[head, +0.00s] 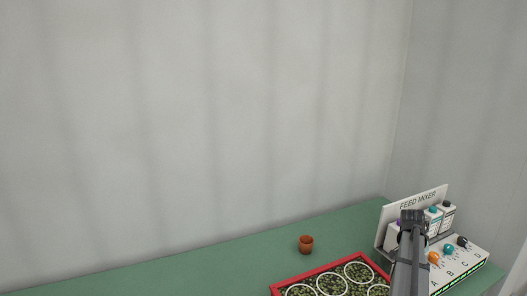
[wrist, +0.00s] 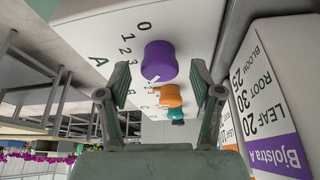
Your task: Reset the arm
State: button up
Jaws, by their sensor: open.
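My gripper (wrist: 160,88) is open and empty in the wrist view, with its two fingers spread. A purple knob (wrist: 158,60) marked A shows just beyond and between the fingertips, with visible gaps on both sides. An orange knob (wrist: 171,93) and a teal knob (wrist: 177,114) line up behind it. In the head view my arm's end (head: 411,216) is at the feed mixer (head: 463,262), in front of its sign (head: 420,203). My arm hides part of the mixer's left side, including the purple knob there.
A white carton with a purple band (wrist: 277,150) stands close on the right in the wrist view. In the head view a small terracotta pot (head: 306,244) stands on the green bench (head: 225,262). A red-rimmed tray (head: 289,279) of round cells lies left of my arm. The left bench is clear.

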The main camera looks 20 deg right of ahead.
jog(key=shift+m+g, duration=0.3)
jog(key=shift+m, duration=0.5)
